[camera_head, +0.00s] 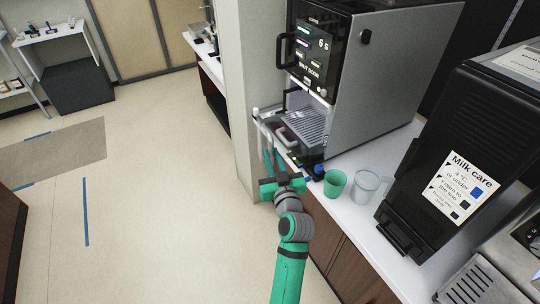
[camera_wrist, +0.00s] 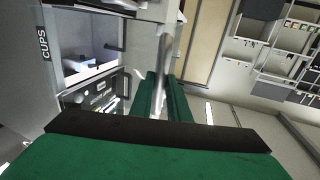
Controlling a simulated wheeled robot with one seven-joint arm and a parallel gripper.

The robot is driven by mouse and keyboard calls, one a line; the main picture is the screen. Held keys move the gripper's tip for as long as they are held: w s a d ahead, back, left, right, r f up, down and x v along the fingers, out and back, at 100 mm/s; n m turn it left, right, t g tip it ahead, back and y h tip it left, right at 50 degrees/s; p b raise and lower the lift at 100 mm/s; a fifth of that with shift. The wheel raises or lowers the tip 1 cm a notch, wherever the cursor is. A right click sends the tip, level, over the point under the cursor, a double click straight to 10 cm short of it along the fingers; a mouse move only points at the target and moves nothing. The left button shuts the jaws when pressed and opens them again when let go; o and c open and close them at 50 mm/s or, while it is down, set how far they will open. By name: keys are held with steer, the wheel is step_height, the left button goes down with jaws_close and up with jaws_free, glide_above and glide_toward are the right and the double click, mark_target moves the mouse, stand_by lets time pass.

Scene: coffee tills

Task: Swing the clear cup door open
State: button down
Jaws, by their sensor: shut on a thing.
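The clear cup door (camera_head: 278,126) is a see-through panel at the counter's left edge, in front of the coffee machine. My gripper (camera_head: 269,161) is at its near, left side, over the counter's edge. In the wrist view, my gripper's green fingers (camera_wrist: 160,88) are shut on a pale, upright strip of the clear door (camera_wrist: 167,50). The fingers hide the lower part of the strip. A panel marked CUPS (camera_wrist: 45,43) shows at the left of the wrist view. I cannot tell exactly how far the door stands open.
The coffee machine (camera_head: 385,75) stands behind the door. A green cup (camera_head: 335,184) and a clear jug (camera_head: 367,187) stand on the white counter right of my gripper. A black milk unit (camera_head: 470,130) is further right. The floor (camera_head: 150,190) at left is clear.

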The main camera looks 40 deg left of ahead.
steer(key=d, duration=0.5)
steer(key=shift+s, duration=0.4)
steer(key=shift+d, duration=0.1)
steer(key=shift+w+d, duration=0.1)
steer(key=shift+d, duration=1.75)
steer(key=c, duration=1.6)
jaws_free()
steer(key=v, duration=1.1)
steer(key=shift+a, duration=0.1)
